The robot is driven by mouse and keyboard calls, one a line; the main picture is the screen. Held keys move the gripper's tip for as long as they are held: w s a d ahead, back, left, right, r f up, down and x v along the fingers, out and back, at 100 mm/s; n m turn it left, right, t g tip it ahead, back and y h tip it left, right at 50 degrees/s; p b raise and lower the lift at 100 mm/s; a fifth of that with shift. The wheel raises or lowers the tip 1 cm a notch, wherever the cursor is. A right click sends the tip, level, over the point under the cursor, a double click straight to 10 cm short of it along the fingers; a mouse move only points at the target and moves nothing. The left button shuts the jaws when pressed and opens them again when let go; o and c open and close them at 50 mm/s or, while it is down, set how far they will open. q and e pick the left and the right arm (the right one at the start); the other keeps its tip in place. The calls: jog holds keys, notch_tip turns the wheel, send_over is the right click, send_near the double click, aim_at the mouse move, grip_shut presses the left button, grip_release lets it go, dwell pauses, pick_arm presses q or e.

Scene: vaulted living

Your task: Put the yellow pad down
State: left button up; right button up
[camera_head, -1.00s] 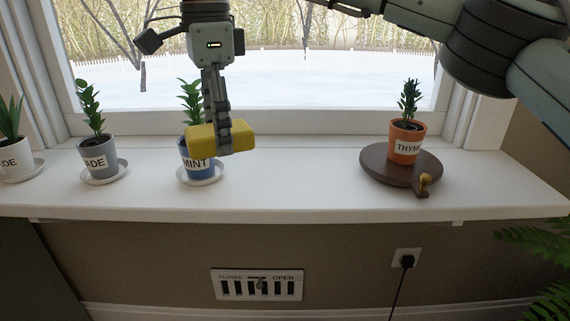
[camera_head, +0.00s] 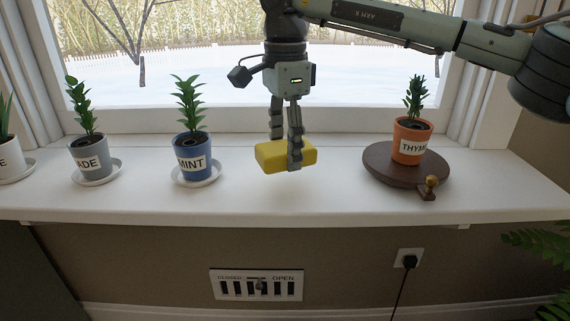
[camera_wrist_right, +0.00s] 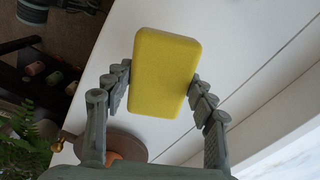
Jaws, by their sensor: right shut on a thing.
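The yellow pad (camera_head: 270,155) is a small block with rounded edges. My right gripper (camera_head: 286,152) is shut on it and holds it over the white window sill (camera_head: 250,200), between the mint pot and the thyme pot. In the right wrist view the yellow pad (camera_wrist_right: 165,72) sits between both fingers of my right gripper (camera_wrist_right: 160,85), one on each long side. I cannot tell exactly how far the pad is above the sill. My left gripper is not in view.
A blue MINT pot (camera_head: 193,160) stands on a white saucer left of the pad. A grey ADE pot (camera_head: 90,158) is further left. An orange THYME pot (camera_head: 410,142) stands on a dark round turntable (camera_head: 380,170) to the right. The sill between them is clear.

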aim_at(285, 165)
notch_tip(285, 165, down, 4)
jog(key=shift+r, duration=0.2)
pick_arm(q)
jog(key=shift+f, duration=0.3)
pick_arm(e)
jog(key=shift+f, duration=0.1)
jog(key=shift+f, duration=0.1)
jog(key=shift+f, duration=0.15)
jog(key=o, duration=1)
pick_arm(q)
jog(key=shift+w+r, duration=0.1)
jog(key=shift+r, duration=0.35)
pick_arm(e)
jog(key=shift+r, duration=0.2)
